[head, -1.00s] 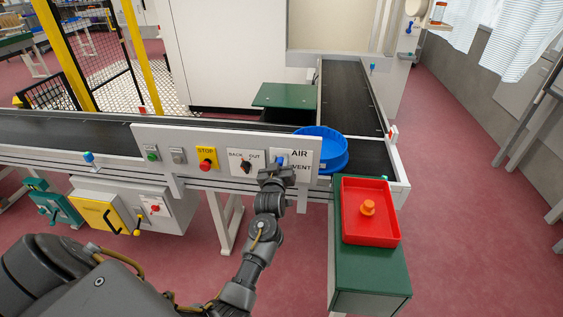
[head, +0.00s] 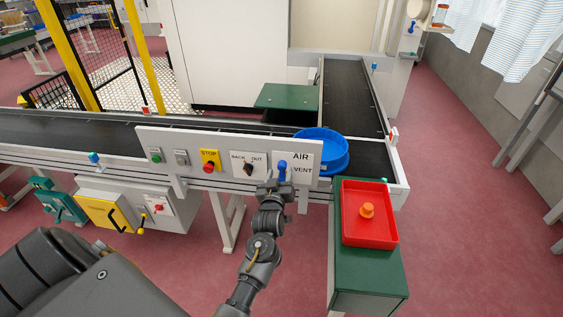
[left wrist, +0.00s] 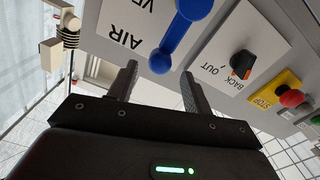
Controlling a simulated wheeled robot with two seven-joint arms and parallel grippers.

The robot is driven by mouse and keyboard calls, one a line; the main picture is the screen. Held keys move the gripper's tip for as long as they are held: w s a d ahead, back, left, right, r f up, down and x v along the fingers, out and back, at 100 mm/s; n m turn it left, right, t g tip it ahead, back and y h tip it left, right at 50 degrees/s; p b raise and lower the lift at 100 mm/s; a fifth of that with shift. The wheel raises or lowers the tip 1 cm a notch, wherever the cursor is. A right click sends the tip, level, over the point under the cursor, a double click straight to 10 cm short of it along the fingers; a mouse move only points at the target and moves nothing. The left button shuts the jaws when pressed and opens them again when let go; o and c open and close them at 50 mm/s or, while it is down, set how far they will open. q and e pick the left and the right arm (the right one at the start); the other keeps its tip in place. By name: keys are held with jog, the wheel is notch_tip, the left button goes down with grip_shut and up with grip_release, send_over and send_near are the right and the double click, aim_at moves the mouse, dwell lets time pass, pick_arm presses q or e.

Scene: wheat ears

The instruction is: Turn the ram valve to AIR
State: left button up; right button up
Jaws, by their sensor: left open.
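The ram valve is a blue lever (head: 282,172) on a white plate marked AIR above and VENT below, at the right of the grey control panel (head: 221,176). It stands roughly upright in the head view. The lever also shows in the left wrist view (left wrist: 174,42), where the plate appears upside down and one lever end lies beside the AIR lettering. My left gripper (head: 279,186) is open, just below the lever. In the left wrist view its fingertips (left wrist: 159,72) lie either side of that lever end, with nothing visibly gripped. My right gripper is out of view.
Left of the valve plate are a black BACK/OUT knob (head: 248,169) and a red STOP button (head: 209,167). A blue round tray (head: 325,148) sits on the conveyor behind the panel. A red tray (head: 350,228) stands on a green cabinet (head: 366,272) to the right.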

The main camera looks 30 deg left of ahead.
pick_arm(q)
jog(key=p+v, duration=0.1)
jog(key=v, duration=0.4)
jog(key=shift+s+d+p, duration=0.1)
jog(key=shift+s+p, duration=0.2)
jog(key=shift+p, duration=0.1)
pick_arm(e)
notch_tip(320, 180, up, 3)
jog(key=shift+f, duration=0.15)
